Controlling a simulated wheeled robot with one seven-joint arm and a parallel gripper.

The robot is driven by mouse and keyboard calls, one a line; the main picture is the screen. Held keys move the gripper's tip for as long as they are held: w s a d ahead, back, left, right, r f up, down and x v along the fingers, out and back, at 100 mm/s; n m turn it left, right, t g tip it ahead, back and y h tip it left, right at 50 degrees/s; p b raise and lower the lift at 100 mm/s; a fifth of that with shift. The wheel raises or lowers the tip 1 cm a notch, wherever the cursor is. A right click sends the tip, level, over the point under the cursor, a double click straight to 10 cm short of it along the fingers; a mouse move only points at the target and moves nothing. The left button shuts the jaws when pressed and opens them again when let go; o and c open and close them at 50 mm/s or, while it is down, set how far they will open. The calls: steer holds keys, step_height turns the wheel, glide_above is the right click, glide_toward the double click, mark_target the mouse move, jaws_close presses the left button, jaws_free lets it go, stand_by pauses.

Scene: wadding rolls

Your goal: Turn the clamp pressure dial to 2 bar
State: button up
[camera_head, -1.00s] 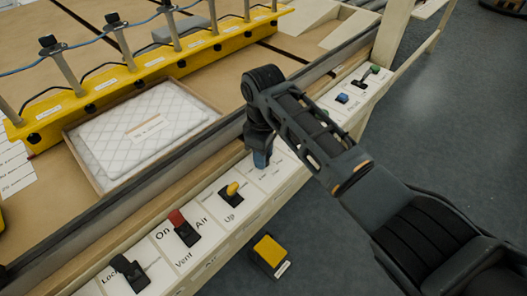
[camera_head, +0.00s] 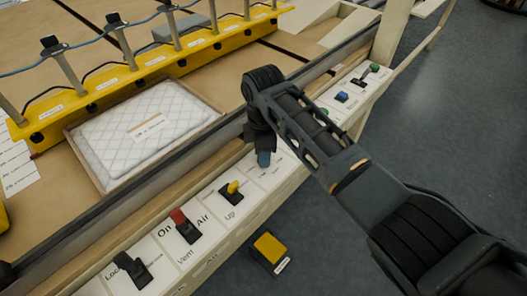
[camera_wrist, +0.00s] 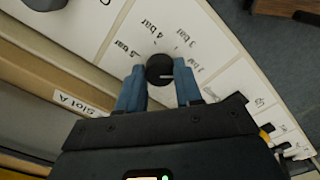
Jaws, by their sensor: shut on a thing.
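The clamp pressure dial (camera_wrist: 159,69) is a round black knob with a white pointer mark, on a white panel in the wrist view. The mark points toward the right finger. Printed labels around the knob include 5 bar, 4 bar and 3 bar; others are partly hidden or hard to read. My gripper (camera_wrist: 160,76) has its two blue fingers on either side of the knob, shut on it. In the head view, my gripper (camera_head: 263,158) reaches down to the control strip, and its blue fingertips and wrist hide the dial.
The control strip (camera_head: 213,225) carries a yellow switch (camera_head: 232,188), a red-tipped switch (camera_head: 182,220) and a black lever (camera_head: 130,268) to the left. Green and blue controls (camera_head: 341,97) lie beyond my arm. A quilted white pad (camera_head: 145,125) lies in a tray behind.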

stand_by(0.3)
steer(key=o, duration=1)
steer(key=shift+o, duration=0.2)
steer(key=shift+r, duration=0.1)
step_height(320, 180, up, 8)
steer(key=shift+f, duration=0.2)
